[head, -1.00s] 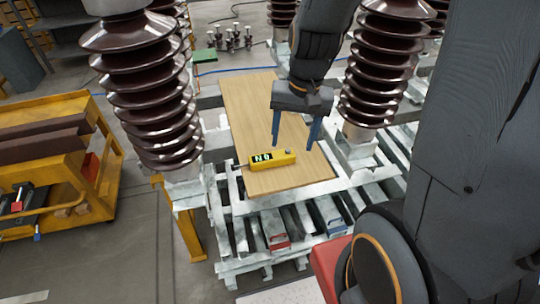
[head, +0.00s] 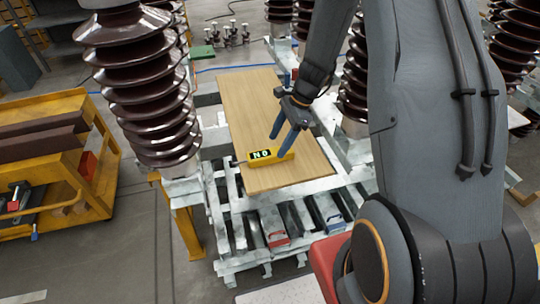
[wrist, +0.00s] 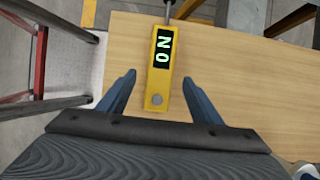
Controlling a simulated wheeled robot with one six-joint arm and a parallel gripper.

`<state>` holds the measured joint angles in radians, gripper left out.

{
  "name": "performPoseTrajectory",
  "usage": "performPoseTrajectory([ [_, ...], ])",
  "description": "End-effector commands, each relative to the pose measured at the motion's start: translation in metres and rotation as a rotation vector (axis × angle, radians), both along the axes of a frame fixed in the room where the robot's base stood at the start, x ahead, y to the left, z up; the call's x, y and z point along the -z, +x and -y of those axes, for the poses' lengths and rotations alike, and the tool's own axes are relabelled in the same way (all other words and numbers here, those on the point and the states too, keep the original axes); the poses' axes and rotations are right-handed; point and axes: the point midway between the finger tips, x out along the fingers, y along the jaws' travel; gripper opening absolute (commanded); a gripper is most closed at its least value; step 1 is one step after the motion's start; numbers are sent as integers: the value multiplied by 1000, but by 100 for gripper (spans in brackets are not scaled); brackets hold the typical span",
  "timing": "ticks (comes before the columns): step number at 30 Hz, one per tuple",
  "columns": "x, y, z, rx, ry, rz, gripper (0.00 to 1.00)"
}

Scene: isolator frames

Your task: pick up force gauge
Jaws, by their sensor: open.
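The force gauge (head: 262,157) is a yellow bar with a dark display and green characters. It lies flat on the wooden board (head: 244,105), near the board's front end. In the wrist view the gauge (wrist: 162,82) points away from me, its thin rod at the far end and a grey button at the near end. My gripper (head: 280,146) has blue fingers and is open at the gauge's right end. In the wrist view my gripper (wrist: 158,78) has one finger on each side of the gauge's near end, with gaps between. The head view partly hides the gauge behind the fingers.
Brown ribbed insulators (head: 143,90) stand left and right of the board. A metal frame (head: 225,218) supports it. A yellow cart (head: 60,150) stands at the left. The rear of the board is clear.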

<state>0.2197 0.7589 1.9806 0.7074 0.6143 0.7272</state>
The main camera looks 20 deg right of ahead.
Motion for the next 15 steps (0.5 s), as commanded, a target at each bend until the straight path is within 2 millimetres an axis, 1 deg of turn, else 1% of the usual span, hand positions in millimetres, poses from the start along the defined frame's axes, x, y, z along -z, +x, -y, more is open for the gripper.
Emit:
performPoseTrajectory([
  [9, 34, -1, -10, -4, -1, -2, 59],
  [12, 42, 0, -13, -3, 0, -1, 59],
  [15, 46, 0, -14, -3, -1, 0, 59],
])
